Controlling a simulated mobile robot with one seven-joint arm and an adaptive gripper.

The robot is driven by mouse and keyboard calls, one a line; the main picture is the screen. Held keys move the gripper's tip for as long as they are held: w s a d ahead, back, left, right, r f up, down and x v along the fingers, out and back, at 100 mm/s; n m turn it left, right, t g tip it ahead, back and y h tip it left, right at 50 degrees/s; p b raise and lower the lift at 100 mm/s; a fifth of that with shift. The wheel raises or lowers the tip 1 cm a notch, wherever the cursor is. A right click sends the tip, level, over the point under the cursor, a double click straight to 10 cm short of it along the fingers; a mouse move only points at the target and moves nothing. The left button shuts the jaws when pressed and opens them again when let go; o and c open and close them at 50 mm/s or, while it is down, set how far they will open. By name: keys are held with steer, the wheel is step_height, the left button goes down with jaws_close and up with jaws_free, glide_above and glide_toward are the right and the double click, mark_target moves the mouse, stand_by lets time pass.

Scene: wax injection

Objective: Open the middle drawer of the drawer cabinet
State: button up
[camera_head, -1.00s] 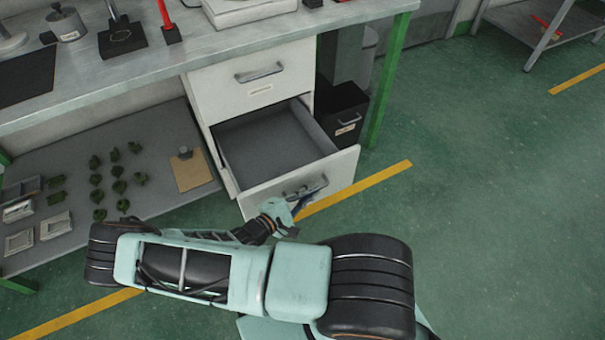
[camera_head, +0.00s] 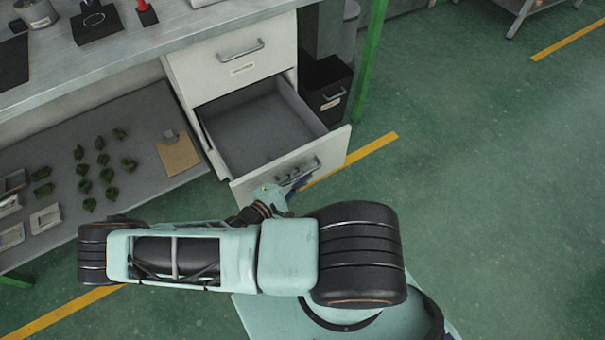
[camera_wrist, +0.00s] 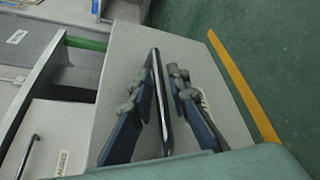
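The white drawer cabinet (camera_head: 238,70) stands under the bench. Its middle drawer (camera_head: 289,175) is pulled well out, and its empty grey inside shows. The dark bar handle (camera_wrist: 160,100) is on the drawer front, which also shows in the wrist view (camera_wrist: 120,60). My gripper (camera_head: 290,183) is at this handle. In the wrist view its two blue fingers (camera_wrist: 161,78) lie on either side of the bar and converge close to it, so it looks shut on the handle. The exact contact is hard to see. The top drawer (camera_head: 235,62) is closed.
A black bin-like box (camera_head: 325,90) and a green table leg (camera_head: 370,65) stand right of the cabinet. The lower shelf (camera_head: 120,185) holds several small green pieces, white trays and a clipboard (camera_head: 178,154).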

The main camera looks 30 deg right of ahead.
steer(key=v, duration=0.7)
steer(key=shift+s+a+r, duration=0.1)
steer(key=shift+a, duration=0.15)
steer(key=shift+r, duration=0.1)
